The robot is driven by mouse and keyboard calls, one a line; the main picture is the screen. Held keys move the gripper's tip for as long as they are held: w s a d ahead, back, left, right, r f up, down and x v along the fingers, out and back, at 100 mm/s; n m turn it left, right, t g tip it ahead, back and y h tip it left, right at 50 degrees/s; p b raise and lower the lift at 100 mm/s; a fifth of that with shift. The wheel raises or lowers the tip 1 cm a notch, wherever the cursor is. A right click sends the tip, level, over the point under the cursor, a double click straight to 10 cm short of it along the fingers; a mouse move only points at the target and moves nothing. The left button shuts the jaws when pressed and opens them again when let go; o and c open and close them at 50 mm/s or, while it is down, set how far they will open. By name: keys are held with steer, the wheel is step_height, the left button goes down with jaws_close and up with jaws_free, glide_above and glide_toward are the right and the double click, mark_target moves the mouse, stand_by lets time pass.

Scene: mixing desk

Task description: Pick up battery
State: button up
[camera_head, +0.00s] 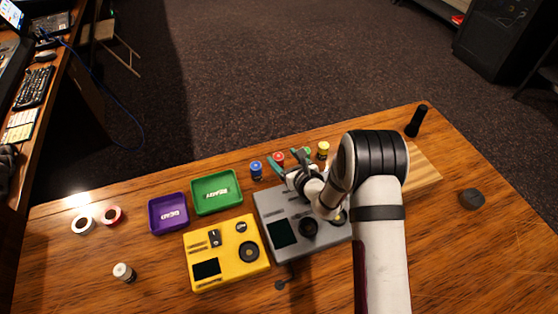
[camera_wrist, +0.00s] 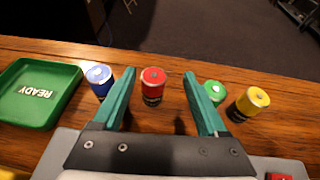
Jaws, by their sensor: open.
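Several batteries stand upright in a row at the table's far side. In the wrist view they are a blue battery (camera_wrist: 100,82), a red battery (camera_wrist: 153,86), a green battery (camera_wrist: 214,92) and a yellow battery (camera_wrist: 249,103). The blue battery (camera_head: 256,170), red battery (camera_head: 278,158) and yellow battery (camera_head: 323,150) also show in the head view. My gripper (camera_wrist: 158,74) is open and empty. The red battery appears between its teal fingers, apart from both. The left finger is close to the blue battery and the right finger partly covers the green one.
A green READY tray (camera_head: 216,193), a purple DEAD tray (camera_head: 168,213) and a yellow device (camera_head: 226,254) lie left of a grey device (camera_head: 276,205) under my arm. A black cylinder (camera_head: 416,121) stands far right.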

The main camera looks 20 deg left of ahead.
mark_target(276, 154)
steer(key=x, duration=0.6)
steer(key=shift+s+a, duration=0.25)
steer(key=shift+s, duration=0.15)
jaws_close()
